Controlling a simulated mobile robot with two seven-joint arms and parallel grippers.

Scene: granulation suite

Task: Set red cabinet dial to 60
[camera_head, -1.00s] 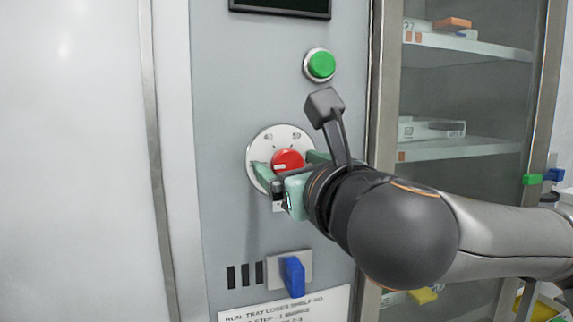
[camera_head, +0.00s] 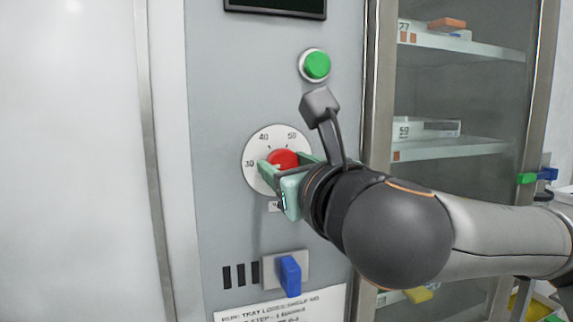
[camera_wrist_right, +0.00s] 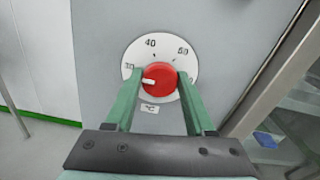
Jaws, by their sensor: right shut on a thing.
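The red dial knob (camera_head: 283,158) sits on a round white scale plate (camera_head: 252,146) on the cabinet's grey front. It also shows in the right wrist view (camera_wrist_right: 159,80). Its white pointer mark points left and slightly down, just below the 30. The numbers 30, 40 and 50 are readable; the lower right of the scale is hidden behind my finger. My right gripper (camera_head: 288,168) is shut on the knob, with one green finger on each side, as the right wrist view (camera_wrist_right: 159,86) shows. My left gripper is not in view.
A green button (camera_head: 316,65) is above the dial and a dark display (camera_head: 280,7) above that. A blue switch (camera_head: 290,275) and a printed label (camera_head: 285,304) are below. A glass door with shelves (camera_head: 455,148) stands to the right.

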